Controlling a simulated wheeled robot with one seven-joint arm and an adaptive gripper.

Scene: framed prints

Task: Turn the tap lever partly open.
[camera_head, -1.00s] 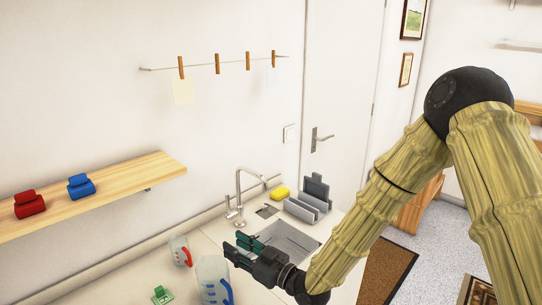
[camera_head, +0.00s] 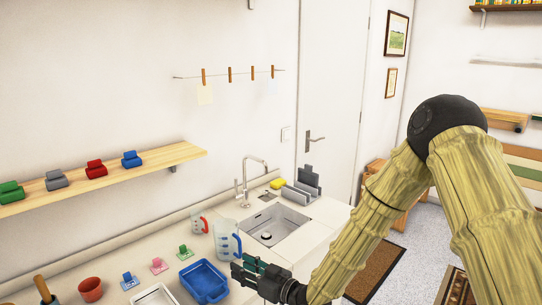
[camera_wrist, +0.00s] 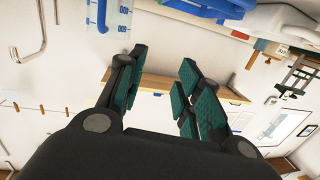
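The tap (camera_head: 243,184) is a slim metal spout that rises behind the sink (camera_head: 277,224) and arches over to the right. Its lever (camera_head: 237,189) is a small upright piece on the left side of the tap; its exact angle is too small to tell. My gripper (camera_head: 245,268) is at the front of the counter, in front of the sink and well apart from the tap. In the wrist view my gripper (camera_wrist: 157,88) has its green-padded fingers spread apart with nothing between them.
A measuring jug with a blue handle (camera_head: 227,240) stands between my gripper and the tap. A smaller red-handled jug (camera_head: 199,222) is behind it. A blue tray (camera_head: 204,281) lies left of my gripper. A grey rack (camera_head: 300,193) and yellow sponge (camera_head: 278,183) are beyond the sink.

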